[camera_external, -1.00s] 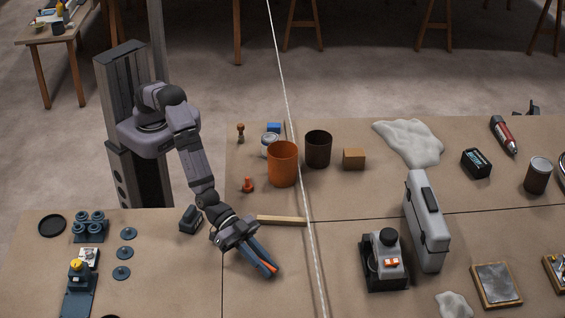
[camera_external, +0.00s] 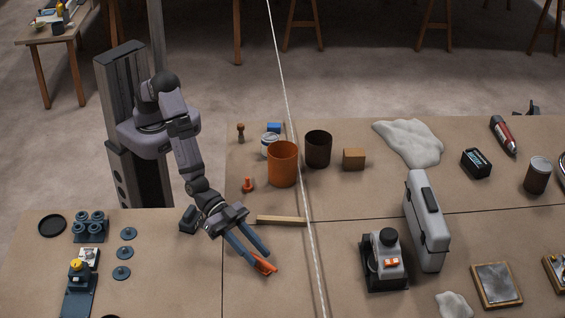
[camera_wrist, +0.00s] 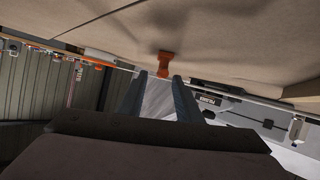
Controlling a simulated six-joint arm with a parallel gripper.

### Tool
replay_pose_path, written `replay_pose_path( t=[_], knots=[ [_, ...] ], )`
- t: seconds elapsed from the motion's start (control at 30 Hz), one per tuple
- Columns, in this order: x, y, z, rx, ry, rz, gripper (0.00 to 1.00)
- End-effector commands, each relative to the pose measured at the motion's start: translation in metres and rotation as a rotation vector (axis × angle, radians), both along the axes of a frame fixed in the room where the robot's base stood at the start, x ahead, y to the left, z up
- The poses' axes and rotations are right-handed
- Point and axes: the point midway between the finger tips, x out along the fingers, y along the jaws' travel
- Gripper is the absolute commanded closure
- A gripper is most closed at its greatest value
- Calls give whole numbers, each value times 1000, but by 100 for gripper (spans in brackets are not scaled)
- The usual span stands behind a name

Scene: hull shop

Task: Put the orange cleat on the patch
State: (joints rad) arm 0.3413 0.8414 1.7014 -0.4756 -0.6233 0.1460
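The orange cleat (camera_external: 264,267) is at the tips of my gripper (camera_external: 261,259), low over the near part of the brown table. It also shows in the wrist view (camera_wrist: 165,63), just beyond the fingertips and between their lines. My gripper (camera_wrist: 160,77) has its two blue fingers spread, with a clear gap between them. I cannot tell whether a finger touches the cleat. I cannot pick out the patch for sure in either view.
A wooden bar (camera_external: 281,221) lies just behind my gripper. A taut rope (camera_external: 309,235) crosses to its right. An orange cup (camera_external: 283,164) and a small orange knobbed piece (camera_external: 248,185) stand farther back. A grey machine (camera_external: 385,265) and a grey case (camera_external: 427,222) stand to the right.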

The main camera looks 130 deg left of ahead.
Motion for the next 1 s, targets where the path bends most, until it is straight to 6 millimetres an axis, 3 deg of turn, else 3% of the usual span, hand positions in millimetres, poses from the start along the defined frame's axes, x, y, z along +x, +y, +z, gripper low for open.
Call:
replay_pose_path(
  t=[0.3, 0.83, 1.0],
  knots=[
    [-23, 1, 9, 1, 0, -1, 68],
    [-25, 1, 10, 1, 0, 0, 68],
    [-30, 2, 23, -20, 16, -3, 68]
  ],
)
